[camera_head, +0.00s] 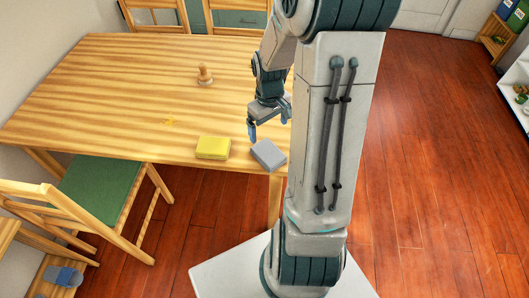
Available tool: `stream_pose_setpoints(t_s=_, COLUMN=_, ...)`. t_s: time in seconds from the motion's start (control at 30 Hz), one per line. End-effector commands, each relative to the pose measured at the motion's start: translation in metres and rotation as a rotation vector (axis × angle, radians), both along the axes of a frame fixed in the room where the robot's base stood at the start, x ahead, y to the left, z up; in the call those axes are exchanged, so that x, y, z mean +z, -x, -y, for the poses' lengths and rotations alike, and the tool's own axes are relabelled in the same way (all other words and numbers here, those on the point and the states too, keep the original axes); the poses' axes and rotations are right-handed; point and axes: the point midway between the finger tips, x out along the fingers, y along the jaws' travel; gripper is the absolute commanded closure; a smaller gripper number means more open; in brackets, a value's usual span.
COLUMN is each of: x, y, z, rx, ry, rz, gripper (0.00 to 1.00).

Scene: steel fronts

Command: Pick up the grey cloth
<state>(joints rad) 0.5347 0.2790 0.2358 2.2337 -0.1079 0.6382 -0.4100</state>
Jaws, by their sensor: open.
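The grey cloth (268,155) is a folded, box-shaped piece lying near the front edge of the wooden table (100,80), partly behind my arm at its right. My gripper (266,127) is open, with its bluish fingers pointing down just above and behind the cloth. I cannot tell whether a fingertip touches the cloth. Nothing shows between the fingers.
A yellow block-like thing (213,147) lies close to the left of the cloth. A small wooden object (205,75) stands farther back, and a small yellow item (169,121) lies on the left. Chairs (95,195) stand around the table.

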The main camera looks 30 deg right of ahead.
Motion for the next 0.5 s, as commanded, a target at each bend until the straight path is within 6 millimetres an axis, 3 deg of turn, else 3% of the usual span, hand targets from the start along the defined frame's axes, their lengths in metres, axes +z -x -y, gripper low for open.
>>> stream_pose_setpoints(t_s=0.23, x=-0.049, y=0.001, z=-0.002, rx=0.004, ry=-0.002, rz=-0.005, gripper=0.06)
stream_pose_setpoints(t_s=0.5, x=-0.070, y=0.001, z=-0.002, rx=0.004, ry=-0.001, rz=-0.002, gripper=0.06)
